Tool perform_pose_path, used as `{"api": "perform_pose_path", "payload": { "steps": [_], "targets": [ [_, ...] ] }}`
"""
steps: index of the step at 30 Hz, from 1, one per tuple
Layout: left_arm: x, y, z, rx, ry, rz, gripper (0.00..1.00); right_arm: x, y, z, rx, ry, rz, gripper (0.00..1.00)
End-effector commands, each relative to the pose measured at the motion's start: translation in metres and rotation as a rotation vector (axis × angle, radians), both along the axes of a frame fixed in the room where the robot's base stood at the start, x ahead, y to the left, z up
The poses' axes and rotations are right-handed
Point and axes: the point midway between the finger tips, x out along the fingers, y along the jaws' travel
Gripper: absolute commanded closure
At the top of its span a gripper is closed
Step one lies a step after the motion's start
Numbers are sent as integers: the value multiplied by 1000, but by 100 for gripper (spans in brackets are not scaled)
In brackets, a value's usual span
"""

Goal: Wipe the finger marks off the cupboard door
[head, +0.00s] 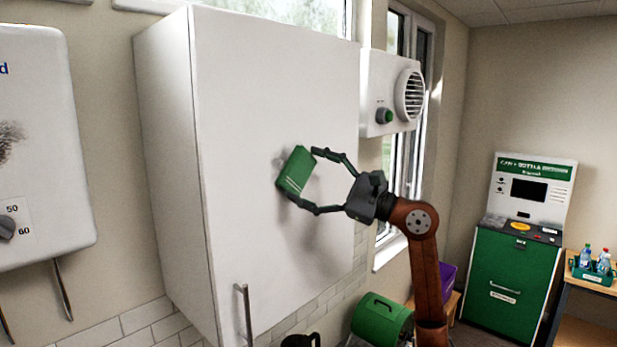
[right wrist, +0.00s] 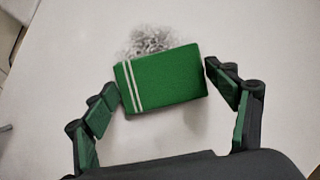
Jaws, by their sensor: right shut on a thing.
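The white cupboard door (head: 250,100) fills the middle of the head view, with a bar handle (head: 245,315) low on its left. A green pad with white stripes (head: 296,171) is in my right gripper (head: 300,172), held at the door; contact is hard to tell. In the right wrist view the pad (right wrist: 165,82) sits between the two fingers of the gripper (right wrist: 162,80). Grey finger marks (right wrist: 150,42) show on the door just above the pad's upper edge, and the pad may cover part of them. My left gripper is not in view.
A white water heater (head: 45,190) with a dark smudge hangs at the left. A vented white unit (head: 390,92) is right of the cupboard. Below are a green drum (head: 380,318) and dark object (head: 300,341). A green machine (head: 512,270) stands at the right.

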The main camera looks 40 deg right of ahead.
Motion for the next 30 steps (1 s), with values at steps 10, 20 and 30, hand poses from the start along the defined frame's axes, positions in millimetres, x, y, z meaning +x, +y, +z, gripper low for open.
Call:
{"api": "perform_pose_path", "payload": {
  "steps": [10,20,30],
  "targets": [
    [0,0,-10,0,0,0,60,-4,28,-1,-2,0,0,40],
    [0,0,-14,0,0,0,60,-5,43,-1,-3,0,0,40],
    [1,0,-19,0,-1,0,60,-7,67,-1,-2,0,0,40]
  ]
}}
